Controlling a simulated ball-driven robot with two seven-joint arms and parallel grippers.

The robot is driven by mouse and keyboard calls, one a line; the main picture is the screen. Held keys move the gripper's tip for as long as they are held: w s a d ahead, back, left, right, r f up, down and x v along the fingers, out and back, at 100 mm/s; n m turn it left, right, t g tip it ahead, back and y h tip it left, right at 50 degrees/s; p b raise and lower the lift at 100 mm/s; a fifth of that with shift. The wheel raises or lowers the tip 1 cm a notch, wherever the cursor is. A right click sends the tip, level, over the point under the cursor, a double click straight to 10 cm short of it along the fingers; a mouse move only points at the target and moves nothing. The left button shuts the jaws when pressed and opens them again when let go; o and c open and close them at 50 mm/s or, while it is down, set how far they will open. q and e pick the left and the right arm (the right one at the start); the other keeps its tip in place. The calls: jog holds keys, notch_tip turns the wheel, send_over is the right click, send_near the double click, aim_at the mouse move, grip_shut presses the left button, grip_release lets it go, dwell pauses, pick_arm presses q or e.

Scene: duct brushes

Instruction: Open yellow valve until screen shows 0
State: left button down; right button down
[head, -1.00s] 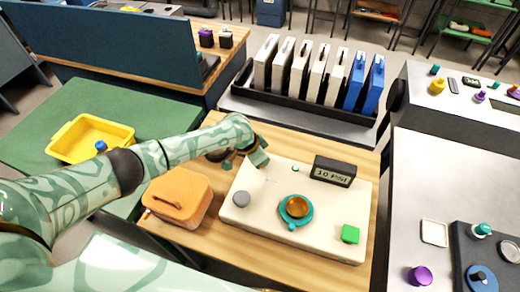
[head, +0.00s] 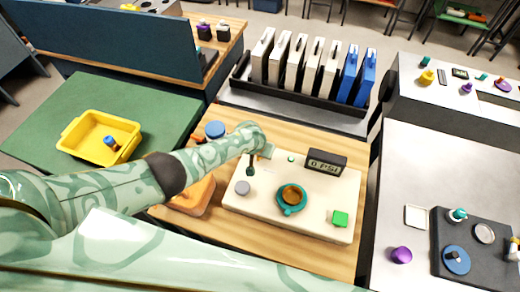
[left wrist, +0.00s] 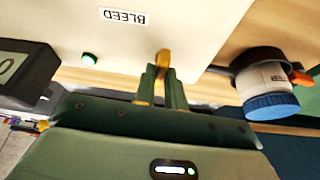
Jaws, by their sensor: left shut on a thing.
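The yellow valve handle (left wrist: 163,60) shows in the left wrist view at the edge of the cream panel, near a "BLEED" label. My left gripper (left wrist: 165,85) is shut on it, with the handle's tip sticking out between the fingers. In the head view my left gripper (head: 262,152) is at the far edge of the cream panel (head: 310,225). The black screen (head: 326,163) on the panel reads 0 PSI. It also shows partly in the left wrist view (left wrist: 22,78), with a 0. My right gripper is not in view.
A blue-capped jar (head: 215,130) stands close behind my left arm. An orange case (head: 190,200) is partly hidden under the arm.

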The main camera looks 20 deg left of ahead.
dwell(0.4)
pick_arm(q)
jog(key=c, duration=1.5)
grip_release()
jog(key=shift+o, duration=0.2)
jog(key=p+v, duration=1)
jog(key=v, duration=0.6)
jog(key=shift+s+d, duration=0.1)
jog(key=shift+s, duration=0.1)
